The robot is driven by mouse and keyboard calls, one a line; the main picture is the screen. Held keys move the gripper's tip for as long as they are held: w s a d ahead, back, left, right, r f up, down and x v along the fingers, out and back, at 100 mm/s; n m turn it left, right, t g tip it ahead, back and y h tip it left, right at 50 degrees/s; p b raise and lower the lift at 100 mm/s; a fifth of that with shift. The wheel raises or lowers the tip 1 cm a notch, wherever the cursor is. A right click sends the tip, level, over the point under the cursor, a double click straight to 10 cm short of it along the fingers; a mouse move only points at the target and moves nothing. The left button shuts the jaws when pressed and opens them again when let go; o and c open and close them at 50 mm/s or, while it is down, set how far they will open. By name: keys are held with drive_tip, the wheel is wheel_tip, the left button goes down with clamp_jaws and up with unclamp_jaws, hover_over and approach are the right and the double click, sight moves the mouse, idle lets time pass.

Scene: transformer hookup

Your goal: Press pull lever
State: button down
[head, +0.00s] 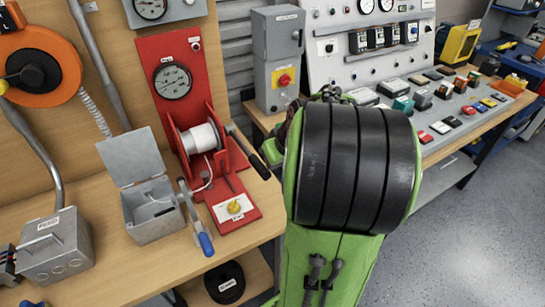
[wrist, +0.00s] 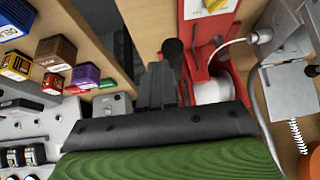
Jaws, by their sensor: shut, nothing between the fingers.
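A red stand (head: 186,80) on the wooden bench holds a white spool (head: 201,138) and a lever with a black handle (head: 249,155). A second lever with a blue handle (head: 205,244) is on the open grey box (head: 152,212) beside it. I cannot tell for sure which is the pull lever. In the wrist view my gripper (wrist: 161,84) is shut and empty. Its dark fingers appear close to the rounded end of the black handle (wrist: 173,48); whether they touch is unclear. In the head view my arm hides the gripper.
A yellow knob (head: 235,207) sits on the red base. A grey box with a red button (head: 284,79) stands behind my arm. A control panel with colored blocks (head: 440,127) fills the right. A closed grey box (head: 57,252) lies left. Clear floor (head: 470,235) is at lower right.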

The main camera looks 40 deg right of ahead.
drive_tip(key=p+v, duration=0.1)
drive_tip(key=v, duration=0.6)
drive_tip(key=shift+s+a+p, duration=0.3)
drive_tip(key=shift+s+p, duration=0.05)
drive_tip(key=shift+s, duration=0.05)
idle(0.3)
drive_tip(key=s+a+r+n+y+p, duration=0.1)
drive_tip(key=a+r+p, duration=0.15)
drive_tip(key=a, duration=0.55)
drive_tip(key=a+r+n+p, duration=0.15)
drive_tip(key=a+r, duration=0.25)
drive_tip(key=a, duration=0.4)
drive_tip(key=s+a+p, duration=0.3)
drive_tip(key=s+a, duration=0.2)
drive_tip(key=s, duration=0.1)
drive_tip(key=shift+a+r, duration=0.2)
drive_tip(key=shift+r, duration=0.2)
